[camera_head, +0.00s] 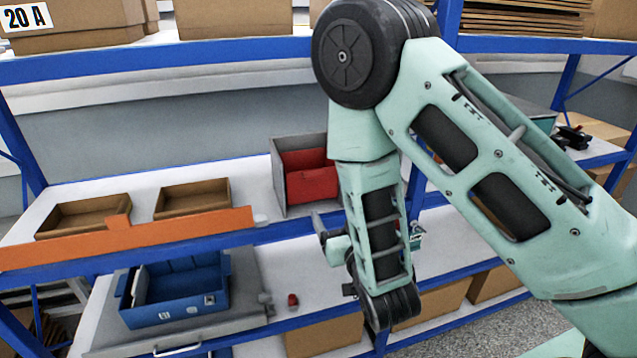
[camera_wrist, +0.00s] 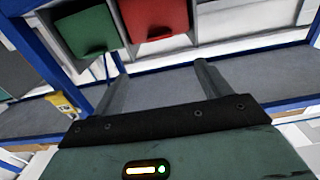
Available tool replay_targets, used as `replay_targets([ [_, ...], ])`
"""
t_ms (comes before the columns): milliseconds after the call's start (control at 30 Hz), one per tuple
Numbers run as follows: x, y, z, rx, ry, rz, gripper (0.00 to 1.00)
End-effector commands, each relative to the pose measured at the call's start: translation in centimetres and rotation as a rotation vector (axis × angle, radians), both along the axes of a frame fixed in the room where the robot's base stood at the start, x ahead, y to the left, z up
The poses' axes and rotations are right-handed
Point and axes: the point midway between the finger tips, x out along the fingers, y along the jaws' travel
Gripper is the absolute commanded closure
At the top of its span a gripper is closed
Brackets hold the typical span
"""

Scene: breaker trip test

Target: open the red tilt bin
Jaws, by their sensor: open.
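The red tilt bin (camera_head: 311,186) sits in a grey housing (camera_head: 279,185) on the middle shelf, partly hidden by my arm at its right. Its red front also shows at the top of the wrist view (camera_wrist: 153,17), with a dark lip low on it, beside a green bin (camera_wrist: 88,32). I cannot tell how far it is tilted. My gripper (camera_wrist: 160,72) is open and empty. Its two fingers point toward the bins, below and apart from the red front. In the head view my gripper (camera_head: 326,234) is partly hidden, just below and right of the housing.
Two brown trays (camera_head: 192,198) and an orange strip (camera_head: 130,240) are left of the housing. A blue bin (camera_head: 175,287) and a small red object (camera_head: 292,300) are on the lower level. A blue beam (camera_head: 180,62) runs above. A yellow item (camera_wrist: 62,104) shows left in the wrist view.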

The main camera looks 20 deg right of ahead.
Motion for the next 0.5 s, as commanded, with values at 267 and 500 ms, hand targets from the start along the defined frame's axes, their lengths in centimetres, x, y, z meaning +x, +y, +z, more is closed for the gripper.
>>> replay_targets([
  [267, 1.3, -0.1, -0.6, 0.003, -0.005, -0.001, 0.24],
  [500, 2.4, -0.1, -0.5, 0.001, -0.005, 0.000, 0.24],
])
